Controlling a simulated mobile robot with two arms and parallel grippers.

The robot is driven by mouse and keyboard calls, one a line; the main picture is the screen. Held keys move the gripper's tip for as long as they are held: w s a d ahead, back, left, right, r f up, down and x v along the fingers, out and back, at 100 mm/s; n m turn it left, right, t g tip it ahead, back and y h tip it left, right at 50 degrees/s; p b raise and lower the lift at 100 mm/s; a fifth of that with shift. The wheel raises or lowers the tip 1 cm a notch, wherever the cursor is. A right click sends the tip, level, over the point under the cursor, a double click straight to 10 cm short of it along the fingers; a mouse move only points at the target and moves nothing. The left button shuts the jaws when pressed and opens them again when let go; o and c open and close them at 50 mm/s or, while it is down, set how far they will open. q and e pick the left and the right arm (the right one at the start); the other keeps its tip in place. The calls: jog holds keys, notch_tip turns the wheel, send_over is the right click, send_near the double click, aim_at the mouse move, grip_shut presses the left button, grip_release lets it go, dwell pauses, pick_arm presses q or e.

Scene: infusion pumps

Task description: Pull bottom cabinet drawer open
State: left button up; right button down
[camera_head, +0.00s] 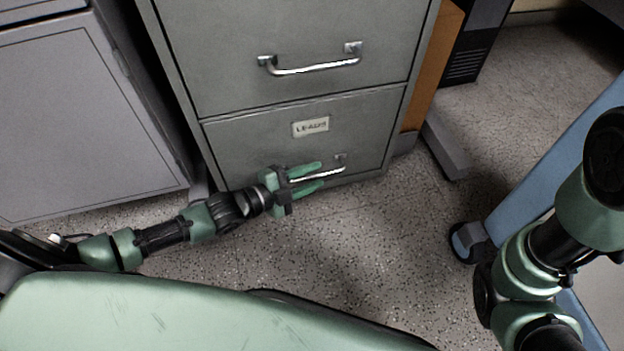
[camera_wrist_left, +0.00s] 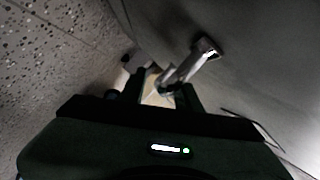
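The grey cabinet's bottom drawer (camera_head: 250,138) has a "LEADS" label and its front sits flush with the cabinet. Its silver handle (camera_head: 342,165) is partly hidden by my left gripper. My left gripper (camera_head: 322,175) is open, with one finger above and one below the handle bar. In the left wrist view, the handle (camera_wrist_left: 185,68) reaches down between the two dark fingers of my left gripper (camera_wrist_left: 163,90). Contact with the bar cannot be made out. My right arm is at the right edge, and its gripper is out of view.
The upper drawer (camera_head: 290,40) has its own silver handle (camera_head: 312,68). A grey cupboard (camera_head: 80,110) stands at the left. A blue panel (camera_head: 545,170) stands at the right. The speckled floor (camera_head: 390,235) in front of the drawer is clear.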

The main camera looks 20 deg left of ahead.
pick_arm(q)
grip_shut()
dwell(1.5)
